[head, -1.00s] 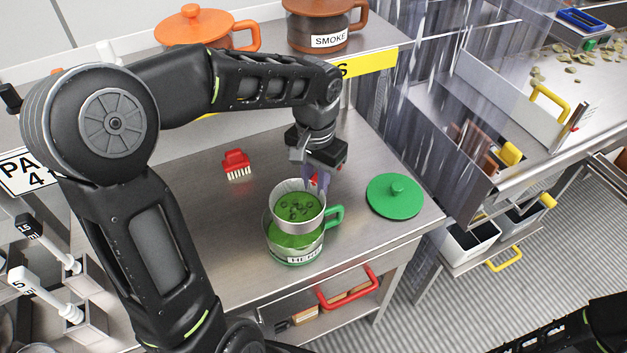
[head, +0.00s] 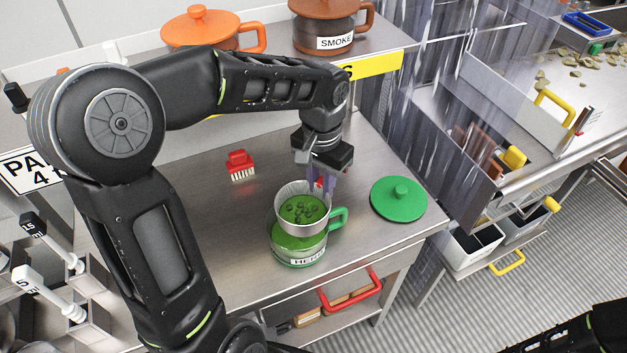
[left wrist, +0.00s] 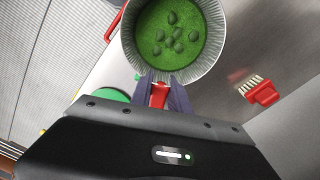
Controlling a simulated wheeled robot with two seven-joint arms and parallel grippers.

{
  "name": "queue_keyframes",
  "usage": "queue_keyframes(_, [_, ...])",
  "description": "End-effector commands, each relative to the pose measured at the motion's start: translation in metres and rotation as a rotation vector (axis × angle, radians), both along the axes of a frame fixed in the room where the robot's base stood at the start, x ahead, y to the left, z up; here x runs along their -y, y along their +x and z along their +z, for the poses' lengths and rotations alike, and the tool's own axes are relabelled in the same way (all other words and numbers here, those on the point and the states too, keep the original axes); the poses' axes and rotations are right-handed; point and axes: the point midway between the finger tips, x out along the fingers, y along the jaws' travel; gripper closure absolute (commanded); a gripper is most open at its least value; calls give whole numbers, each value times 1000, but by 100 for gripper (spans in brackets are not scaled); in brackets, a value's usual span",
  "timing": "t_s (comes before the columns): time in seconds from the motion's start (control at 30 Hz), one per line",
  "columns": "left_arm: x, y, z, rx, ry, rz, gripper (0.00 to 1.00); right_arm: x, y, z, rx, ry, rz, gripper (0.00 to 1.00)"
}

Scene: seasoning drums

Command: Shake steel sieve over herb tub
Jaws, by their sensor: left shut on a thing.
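My left gripper (head: 322,180) is shut on the red handle of the steel sieve (head: 304,222). The sieve is over the mouth of the herb tub (head: 298,252), a clear tub with a green handle, green contents and a label partly reading "HERB". The sieve holds green powder and several darker lumps. In the left wrist view the sieve (left wrist: 208,60) fills the top middle, its red handle (left wrist: 159,95) between my fingers. Whether the sieve touches the tub rim cannot be told. The green lid (head: 398,198) lies on the table to the right. My right gripper is not visible.
A red brush (head: 240,165) lies on the steel table behind the tub. An orange pot (head: 205,30) and a brown "SMOKE" tub (head: 330,25) stand on the back shelf. A clear strip curtain (head: 425,90) hangs at the right. A drawer with a red handle (head: 350,290) is below.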

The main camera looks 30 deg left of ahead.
Motion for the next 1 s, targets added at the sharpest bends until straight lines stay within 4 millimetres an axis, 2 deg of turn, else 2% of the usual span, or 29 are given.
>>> queue_keyframes(0.03, [-24,0,0,0,4,20,100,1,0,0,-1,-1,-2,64])
queue_keyframes(0.07, [-33,0,0,0,4,18,100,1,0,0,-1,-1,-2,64])
queue_keyframes(0.13, [-20,0,0,0,2,3,100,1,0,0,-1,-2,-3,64])
queue_keyframes(0.17, [-4,0,0,0,1,-4,100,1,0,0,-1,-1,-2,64])
queue_keyframes(0.2, [-2,0,0,0,3,5,100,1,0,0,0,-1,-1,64])
queue_keyframes(0.23, [-5,0,0,0,3,10,100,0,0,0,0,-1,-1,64])
queue_keyframes(0.3, [-33,0,0,0,4,18,100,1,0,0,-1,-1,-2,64])
queue_keyframes(0.37, [-24,0,0,0,2,5,100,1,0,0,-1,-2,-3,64])
queue_keyframes(0.4, [-4,0,0,0,1,-4,100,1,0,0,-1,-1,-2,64])
queue_keyframes(0.43, [0,0,0,0,2,3,100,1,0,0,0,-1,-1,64])
queue_keyframes(0.67, [-5,0,0,0,3,10,100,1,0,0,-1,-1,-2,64])
queue_keyframes(0.73, [-32,0,0,0,4,19,100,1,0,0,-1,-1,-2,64])
queue_keyframes(0.8, [-24,0,0,0,2,5,100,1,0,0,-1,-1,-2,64])
queue_keyframes(0.87, [0,0,0,0,2,-1,100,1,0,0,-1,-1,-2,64])
queue_keyframes(0.93, [-13,0,0,0,4,15,100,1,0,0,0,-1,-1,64])
queue_keyframes(0.97, [-29,0,0,0,4,20,100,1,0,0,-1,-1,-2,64])
queue_keyframes(1.0, [-32,0,0,0,3,12,100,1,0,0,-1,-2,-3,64])
